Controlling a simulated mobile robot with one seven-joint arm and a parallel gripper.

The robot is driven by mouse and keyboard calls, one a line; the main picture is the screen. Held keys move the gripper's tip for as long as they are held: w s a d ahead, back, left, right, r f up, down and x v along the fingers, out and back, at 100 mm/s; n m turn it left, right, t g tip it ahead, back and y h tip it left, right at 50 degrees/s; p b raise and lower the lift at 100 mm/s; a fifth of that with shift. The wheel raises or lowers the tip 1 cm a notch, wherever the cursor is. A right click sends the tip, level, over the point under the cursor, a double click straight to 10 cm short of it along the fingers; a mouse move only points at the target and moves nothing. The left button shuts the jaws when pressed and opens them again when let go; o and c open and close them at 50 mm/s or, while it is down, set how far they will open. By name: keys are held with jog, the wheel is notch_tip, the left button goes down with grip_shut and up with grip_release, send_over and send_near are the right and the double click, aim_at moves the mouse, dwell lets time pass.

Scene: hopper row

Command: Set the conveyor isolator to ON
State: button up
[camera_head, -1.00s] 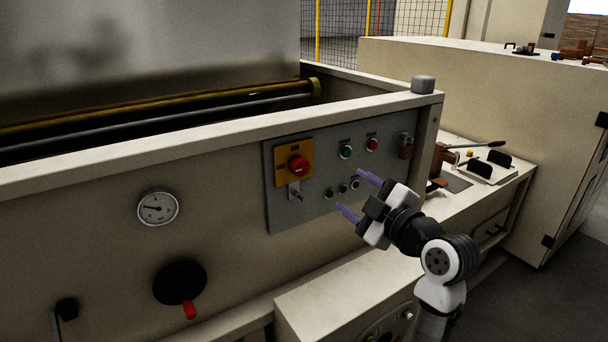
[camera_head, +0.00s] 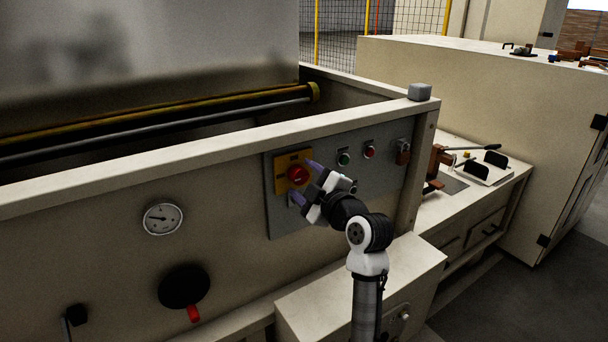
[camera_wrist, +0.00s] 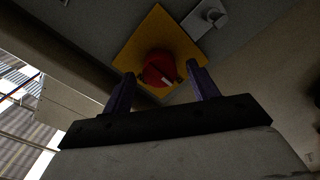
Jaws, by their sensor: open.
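The conveyor isolator is a red rotary knob (camera_head: 297,175) on a yellow plate (camera_head: 281,160), fixed to a grey control panel (camera_head: 283,222). In the wrist view the red knob (camera_wrist: 159,70) sits on its yellow plate (camera_wrist: 150,30), with a pale mark on its face. My gripper (camera_head: 305,182) is open, its two purple fingers pointing at the panel close to the knob. In the wrist view my gripper (camera_wrist: 163,88) has one finger on each side of the knob's lower part. I cannot tell whether the fingers touch it.
A green button (camera_head: 344,159) and a red button (camera_head: 369,152) sit right of the isolator. A small key switch below the plate shows in the wrist view (camera_wrist: 204,16). A gauge (camera_head: 163,218) and a black handwheel (camera_head: 184,287) are to the left. A ledge (camera_head: 405,265) juts out below.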

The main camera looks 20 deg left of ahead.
jog(key=shift+w+a, duration=0.25)
jog(key=c, duration=1)
